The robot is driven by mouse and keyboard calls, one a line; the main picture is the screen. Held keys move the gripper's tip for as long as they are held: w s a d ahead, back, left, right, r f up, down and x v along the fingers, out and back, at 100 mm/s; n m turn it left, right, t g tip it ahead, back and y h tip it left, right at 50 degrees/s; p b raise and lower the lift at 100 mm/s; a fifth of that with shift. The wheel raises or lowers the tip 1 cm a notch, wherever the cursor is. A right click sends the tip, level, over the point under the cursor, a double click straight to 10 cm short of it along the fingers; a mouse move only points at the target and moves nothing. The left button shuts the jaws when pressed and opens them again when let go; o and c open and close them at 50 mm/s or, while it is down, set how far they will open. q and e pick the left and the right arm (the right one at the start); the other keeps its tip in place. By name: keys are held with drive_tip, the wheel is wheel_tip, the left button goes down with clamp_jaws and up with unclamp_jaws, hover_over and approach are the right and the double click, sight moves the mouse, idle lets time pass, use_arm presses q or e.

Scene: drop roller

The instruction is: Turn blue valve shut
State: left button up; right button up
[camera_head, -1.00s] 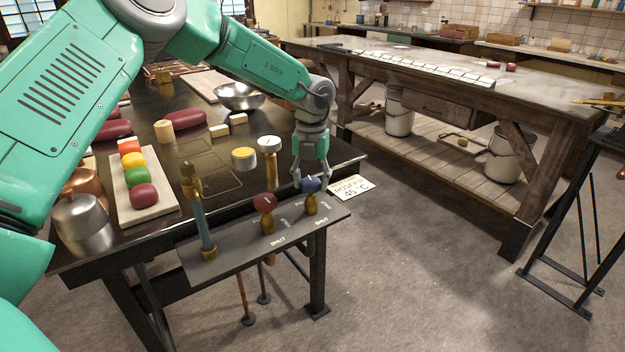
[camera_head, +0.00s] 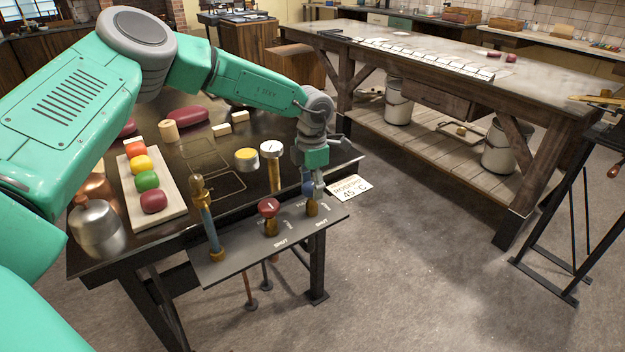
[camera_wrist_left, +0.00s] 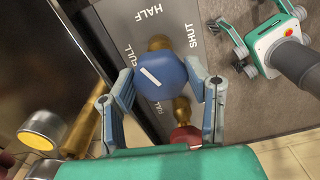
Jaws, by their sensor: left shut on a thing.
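The blue valve (camera_head: 309,190) stands at the right end of a grey panel (camera_head: 232,258) on the table's front edge. My left gripper (camera_head: 312,182) comes down on it from above. In the left wrist view the blue knob (camera_wrist_left: 161,76) sits between the two fingers of my left gripper (camera_wrist_left: 164,84), which is shut on it. The knob's white bar slants from upper left to lower right. The lettering around it reads FULL on the left, HALF at the top and SHUT on the right. My right gripper is not in view.
A red valve (camera_head: 268,208) stands close to the left of the blue one, and a taller blue-grey pipe (camera_head: 209,228) farther left. Two gauges, one yellow (camera_head: 246,158) and one white (camera_head: 271,149), stand behind. A card (camera_head: 349,188) reads 45 °C.

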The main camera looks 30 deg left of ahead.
use_arm(q)
drive_tip(key=m+p, duration=0.1)
drive_tip(key=m, duration=0.4)
drive_tip(key=shift+s+f+m+p, duration=0.1)
drive_tip(key=shift+m+p, duration=0.2)
drive_tip(key=shift+p, duration=0.1)
drive_tip(key=m+p, duration=0.1)
drive_tip(key=m, duration=0.8)
drive_tip(key=shift+m, duration=0.4)
drive_tip(key=m, duration=0.3)
drive_tip(key=shift+m, duration=0.4)
drive_tip(key=m, duration=0.3)
drive_tip(key=shift+w+a+m, duration=0.1)
drive_tip(key=shift+w+m, duration=0.1)
drive_tip(key=shift+m, duration=1.4)
drive_tip(key=o, duration=1.1)
drive_tip(key=shift+s, duration=0.1)
drive_tip(key=shift+o, duration=0.2)
